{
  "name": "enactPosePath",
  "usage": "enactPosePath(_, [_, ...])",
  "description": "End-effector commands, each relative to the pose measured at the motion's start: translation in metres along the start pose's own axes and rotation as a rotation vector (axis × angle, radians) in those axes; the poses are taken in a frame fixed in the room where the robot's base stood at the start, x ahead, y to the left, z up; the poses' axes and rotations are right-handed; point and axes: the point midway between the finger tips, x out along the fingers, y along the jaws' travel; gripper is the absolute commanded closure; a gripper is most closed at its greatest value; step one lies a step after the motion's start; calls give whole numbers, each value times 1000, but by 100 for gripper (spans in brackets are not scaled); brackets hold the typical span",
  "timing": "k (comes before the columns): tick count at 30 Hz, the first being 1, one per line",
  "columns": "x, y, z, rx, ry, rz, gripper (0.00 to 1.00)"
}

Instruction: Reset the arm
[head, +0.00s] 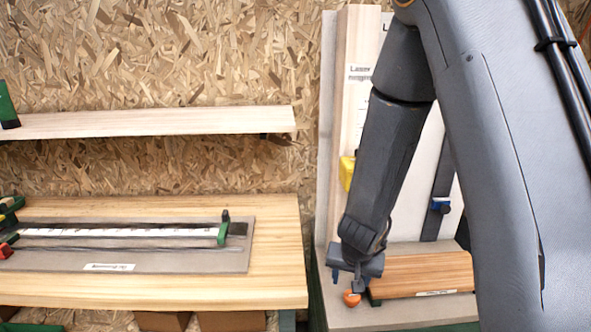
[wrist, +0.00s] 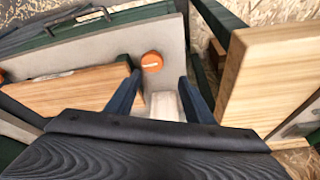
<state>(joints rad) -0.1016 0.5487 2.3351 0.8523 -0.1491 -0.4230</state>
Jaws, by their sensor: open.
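My arm reaches down from the upper right in the head view, in front of a grey upright panel. My gripper (head: 352,288) is at its lower end, beside the left end of a wooden block and by an orange round piece (head: 351,298). In the wrist view my gripper (wrist: 160,85) has its two dark fingers spread apart. The orange round piece (wrist: 151,62) shows just beyond and between the fingertips, on a grey board. Nothing is seen held between the fingers. Whether a finger touches the orange piece cannot be told.
A wooden block (head: 425,273) lies on the grey base to the right. A wooden bench (head: 280,260) with a grey rail board (head: 170,267) stands left. A shelf (head: 150,122) hangs above it. A yellow piece (head: 347,172) and a blue piece (head: 440,205) are on the panel.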

Motion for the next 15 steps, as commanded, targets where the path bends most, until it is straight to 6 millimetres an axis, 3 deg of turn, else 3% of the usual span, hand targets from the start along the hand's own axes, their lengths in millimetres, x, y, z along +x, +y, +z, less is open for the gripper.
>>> enactPosePath(7, [-70,-2,23,-142,-98,-120,52])
enactPosePath(15, [-128,40,66,-290,-215,-82,52])
